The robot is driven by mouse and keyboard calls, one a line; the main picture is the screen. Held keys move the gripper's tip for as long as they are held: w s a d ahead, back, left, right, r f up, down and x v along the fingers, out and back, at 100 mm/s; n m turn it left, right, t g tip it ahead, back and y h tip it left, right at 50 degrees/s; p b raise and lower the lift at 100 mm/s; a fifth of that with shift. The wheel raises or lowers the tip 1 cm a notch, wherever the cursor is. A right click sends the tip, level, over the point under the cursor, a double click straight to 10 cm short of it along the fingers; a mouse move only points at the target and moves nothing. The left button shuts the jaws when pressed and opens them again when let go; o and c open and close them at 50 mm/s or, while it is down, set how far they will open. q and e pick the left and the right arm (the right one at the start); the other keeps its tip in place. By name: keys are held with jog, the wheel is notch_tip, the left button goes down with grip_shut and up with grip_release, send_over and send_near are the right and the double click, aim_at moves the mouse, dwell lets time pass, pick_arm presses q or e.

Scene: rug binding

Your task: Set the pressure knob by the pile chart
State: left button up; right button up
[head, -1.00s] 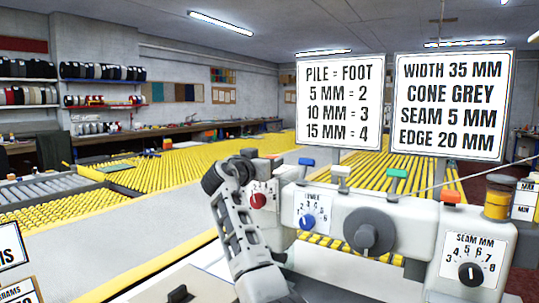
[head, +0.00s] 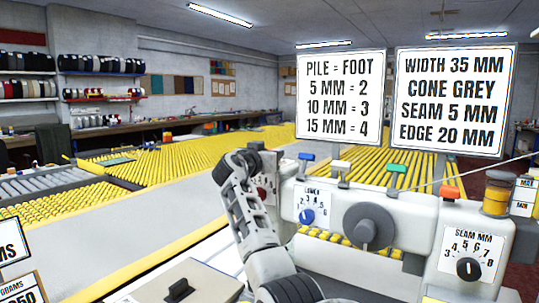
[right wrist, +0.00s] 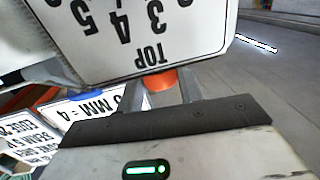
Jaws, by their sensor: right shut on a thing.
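The pile chart (head: 340,97) stands behind the machine; it reads 5 mm = 2, 10 mm = 3, 15 mm = 4. My right arm crosses the machine's left end in the head view and hides its own fingertips there. In the right wrist view my right gripper (right wrist: 166,88) is shut on an orange-red knob (right wrist: 159,79). The knob is by a white dial plate (right wrist: 140,35) marked TOP, with 3, 4, 5 upside down. The knob's pointer is hidden. A red knob (head: 262,193) shows partly behind my arm in the head view. My left gripper is out of view.
The machine (head: 330,205) also carries a blue knob (head: 307,217) on a dial marked LOWER, a grey handwheel (head: 367,228) and a black SEAM MM knob (head: 469,268). A second sign (head: 452,102) stands beside the chart.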

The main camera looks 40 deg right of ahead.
jog(key=n+t+y, duration=0.1)
jog(key=t, duration=0.1)
jog(key=shift+s+n+t+p, duration=0.15)
jog(key=shift+n+t+p, duration=0.15)
jog(key=shift+n+p, duration=0.1)
jog(key=n+t+y+p, duration=0.3)
jog(key=shift+s+d+r, duration=0.2)
jog(key=shift+d+r, duration=0.05)
jog(key=shift+d+f+n+t+y+p, duration=0.1)
jog(key=shift+f+n+t+y+p, duration=0.1)
jog(key=shift+n+t+y+p, duration=0.55)
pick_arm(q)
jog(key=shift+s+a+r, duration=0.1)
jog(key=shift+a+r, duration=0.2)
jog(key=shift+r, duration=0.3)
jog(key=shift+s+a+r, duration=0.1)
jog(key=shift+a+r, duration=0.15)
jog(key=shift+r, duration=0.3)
pick_arm(e)
jog(key=shift+n+t+y, duration=0.45)
jog(key=shift+t+y, duration=0.2)
jog(key=shift+y, duration=0.3)
jog(key=o, duration=1)
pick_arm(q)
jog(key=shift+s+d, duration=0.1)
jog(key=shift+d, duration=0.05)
